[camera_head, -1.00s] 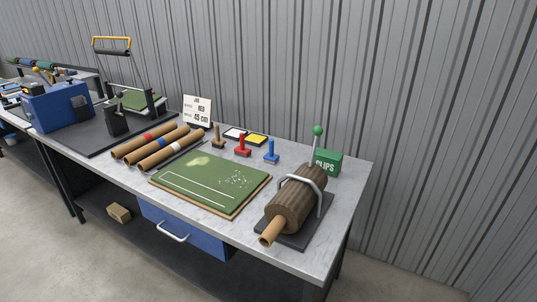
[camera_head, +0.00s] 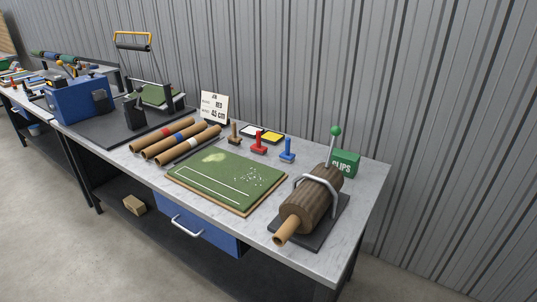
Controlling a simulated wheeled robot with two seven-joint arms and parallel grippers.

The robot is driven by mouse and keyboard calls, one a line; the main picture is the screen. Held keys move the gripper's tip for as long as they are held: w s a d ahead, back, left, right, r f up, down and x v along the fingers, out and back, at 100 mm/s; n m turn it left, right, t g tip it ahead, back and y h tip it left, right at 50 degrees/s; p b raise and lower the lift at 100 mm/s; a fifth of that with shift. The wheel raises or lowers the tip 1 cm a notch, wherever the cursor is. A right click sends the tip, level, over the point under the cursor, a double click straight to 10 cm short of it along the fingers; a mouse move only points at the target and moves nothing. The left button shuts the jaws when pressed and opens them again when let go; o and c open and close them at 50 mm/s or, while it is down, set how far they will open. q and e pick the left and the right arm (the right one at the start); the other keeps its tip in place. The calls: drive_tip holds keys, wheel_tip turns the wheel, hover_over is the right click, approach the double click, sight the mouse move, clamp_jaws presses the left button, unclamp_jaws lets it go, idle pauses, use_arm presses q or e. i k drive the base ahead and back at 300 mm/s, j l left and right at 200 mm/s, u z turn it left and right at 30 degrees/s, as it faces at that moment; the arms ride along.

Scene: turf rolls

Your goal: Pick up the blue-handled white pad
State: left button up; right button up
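A small blue-handled tool (camera_head: 288,149) stands upright on the grey bench top, behind the green turf board and left of the green clips box. Its base looks blue; whether a white pad is under it is too small to tell. A flat white pad (camera_head: 250,131) in a dark frame lies behind the tools, beside a yellow one (camera_head: 270,137); I see no handle on it. A red-handled tool (camera_head: 258,143) and a brown-handled tool (camera_head: 235,134) stand left of the blue one. Neither of my grippers is in view.
The turf board (camera_head: 226,182) lies in front of the tools. A brown roll on a dark stand (camera_head: 311,207) and the clips box (camera_head: 345,163) are to the right. Several brown tubes (camera_head: 182,142) and a sign (camera_head: 214,107) are to the left. Bare bench shows around the blue-handled tool.

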sight(286, 156)
drive_tip(key=i+l+u, duration=0.2)
drive_tip(key=l, duration=0.15)
drive_tip(key=i+l+u, duration=0.2)
drive_tip(key=l+u, duration=0.2)
drive_tip(key=l, duration=0.3)
drive_tip(key=i+l+u, duration=0.2)
drive_tip(key=l, duration=0.15)
drive_tip(key=k, duration=0.1)
